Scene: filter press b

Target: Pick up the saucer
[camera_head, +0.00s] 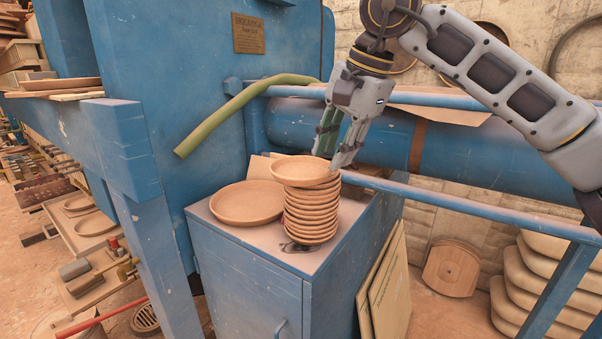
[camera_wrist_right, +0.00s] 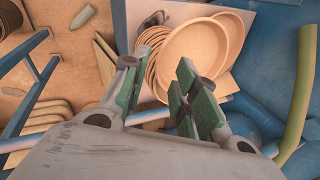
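A round tan saucer (camera_head: 300,169) lies on top of a stack of similar saucers (camera_head: 311,217) on a blue cabinet. My right gripper (camera_head: 332,155) is just behind and to the right of the top saucer, with its fingers pointing down. In the right wrist view its green-padded fingers (camera_wrist_right: 157,85) are apart with nothing clamped. The saucer (camera_wrist_right: 190,58) shows beyond them, its near rim partly in the gap and partly hidden by the right finger. I cannot tell whether a finger touches it. My left gripper is not in view.
A wider tan dish (camera_head: 247,203) sits left of the stack on the cabinet (camera_head: 250,270). A blue rail (camera_head: 470,208) runs behind the cabinet's right side, below a large blue pipe (camera_head: 385,138). A green hose (camera_head: 240,105) hangs at upper left.

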